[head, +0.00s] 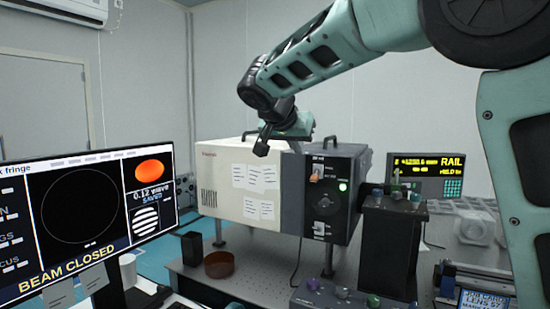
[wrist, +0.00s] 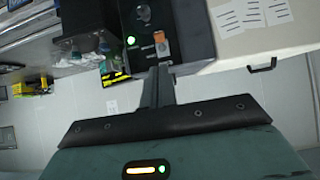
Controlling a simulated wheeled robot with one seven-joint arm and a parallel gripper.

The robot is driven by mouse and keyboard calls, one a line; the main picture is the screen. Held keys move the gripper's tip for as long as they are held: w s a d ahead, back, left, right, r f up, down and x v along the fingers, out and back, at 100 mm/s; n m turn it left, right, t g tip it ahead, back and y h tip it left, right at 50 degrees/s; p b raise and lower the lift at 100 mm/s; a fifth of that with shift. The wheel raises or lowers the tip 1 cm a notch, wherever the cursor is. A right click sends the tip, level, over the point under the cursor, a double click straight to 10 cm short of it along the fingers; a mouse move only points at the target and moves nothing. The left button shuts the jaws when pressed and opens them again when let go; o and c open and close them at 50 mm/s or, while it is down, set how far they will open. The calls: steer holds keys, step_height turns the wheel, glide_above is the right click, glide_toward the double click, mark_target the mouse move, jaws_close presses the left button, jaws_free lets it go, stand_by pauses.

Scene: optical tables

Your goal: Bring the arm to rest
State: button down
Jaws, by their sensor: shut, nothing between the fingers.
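My teal arm reaches in from the upper right of the head view and bends down at the wrist. My gripper (head: 262,146) hangs at its end, in front of the upper part of a large cream-and-dark instrument box (head: 232,182). In the wrist view my gripper (wrist: 158,82) shows as narrow dark fingers close together, shut and empty. Behind them is the box's dark control panel (wrist: 185,35), seen upside down, with a lit green lamp. I cannot tell the exact gap between gripper and box.
A monitor (head: 88,220) reading "BEAM CLOSED" stands at left. A brown round dish (head: 219,265) and a black cup (head: 192,248) sit on the optical table (head: 255,285). A dark block with knobs (head: 388,240) and a RAIL display (head: 425,176) are at right.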

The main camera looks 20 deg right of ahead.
steer(key=s+a+f+n+g+y, duration=0.3)
steer(key=s+a+f+n+y, duration=0.55)
steer(key=s+a+f, duration=0.75)
steer(key=s+a+f+n+g, duration=0.1)
steer(key=s+f+n, duration=0.2)
steer(key=s, duration=0.3)
steer(key=s+a+f+n+g, duration=0.1)
steer(key=s+f+n, duration=0.2)
steer(key=s, duration=0.4)
steer(key=s+a+f+n+g+p, duration=0.1)
steer(key=s+f+n, duration=0.2)
steer(key=s, duration=0.3)
steer(key=shift+s+a+f, duration=0.2)
steer(key=shift+a+f, duration=0.2)
steer(key=shift+f, duration=0.15)
steer(key=shift+n, duration=0.25)
